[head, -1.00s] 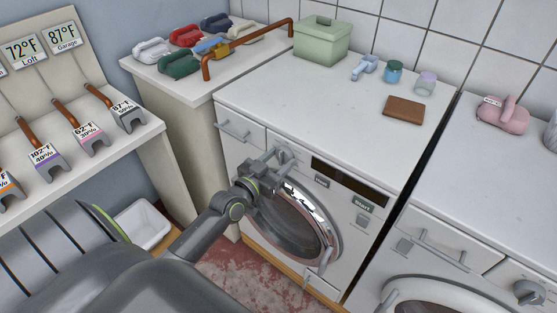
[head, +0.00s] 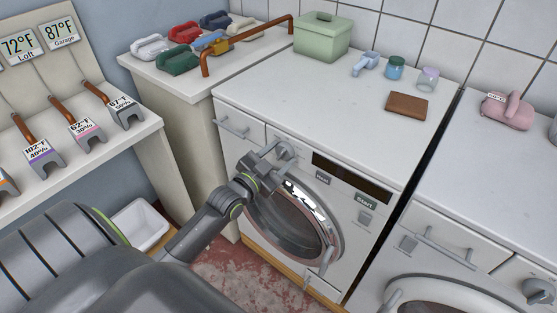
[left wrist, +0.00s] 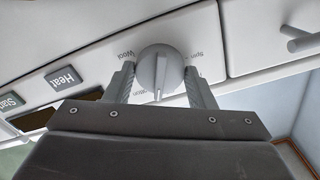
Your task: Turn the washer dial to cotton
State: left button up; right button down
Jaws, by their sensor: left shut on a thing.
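The washer (head: 350,238) with the round door stands in the middle of the head view. Its grey dial (head: 286,151) is on the front panel, left of the dark display, partly covered by my gripper. In the left wrist view the dial (left wrist: 160,72) is round with a raised grip bar and a pointer line toward the bottom of the picture. Labels around it read "Wool" at left and "Spin" at right; one below is partly hidden. My left gripper (head: 268,160) is shut on the dial, one finger on each side. My right gripper is not in view.
Heat and Start buttons (head: 366,202) sit right of the dial, near the display (head: 350,177). A drawer handle (head: 232,128) sticks out at left. A green box (head: 322,40), jars and a brown wallet (head: 407,106) lie on top. A second machine (head: 470,215) stands at right.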

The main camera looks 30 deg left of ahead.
pick_arm(q)
jog(key=shift+f+m+b, duration=0.1)
jog(key=shift+m+b, duration=1.15)
jog(key=shift+m, duration=0.65)
jog(key=o, duration=1)
jog(key=shift+c, duration=0.2)
